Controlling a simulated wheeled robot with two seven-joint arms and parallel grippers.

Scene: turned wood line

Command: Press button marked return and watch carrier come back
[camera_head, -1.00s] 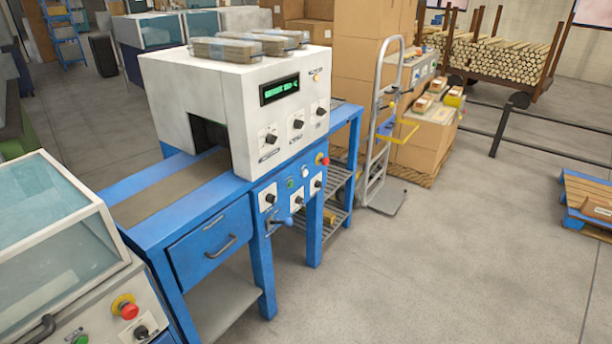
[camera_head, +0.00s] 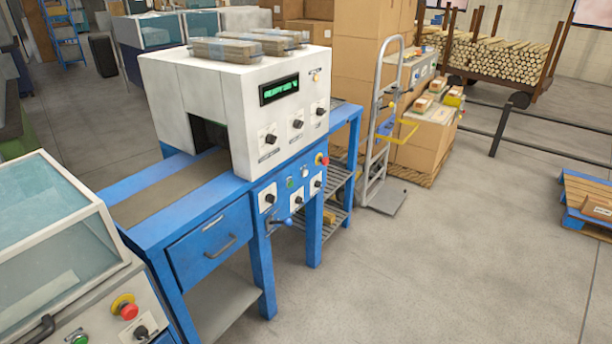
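A white machine housing (camera_head: 190,110) stands on a blue bench (camera_head: 185,225) with a grey-brown belt (camera_head: 155,195) running into its dark opening (camera_head: 208,133). Its display (camera_head: 279,90) shows green text that seems to begin with "READY"; the rest is too small to read. On the blue front panel are a green button (camera_head: 290,183), a white button (camera_head: 304,171), a red stop button (camera_head: 322,160) and several black knobs. I cannot read which button is marked return. I cannot make out a carrier on the visible belt. Neither of my grippers is in view.
A glass-topped cabinet (camera_head: 50,230) with a red stop button (camera_head: 125,308) stands at the near left. A hand truck (camera_head: 380,140) and cardboard boxes (camera_head: 360,70) stand behind the bench's right end. A blue pallet (camera_head: 585,205) lies far right. The floor in the middle right is clear.

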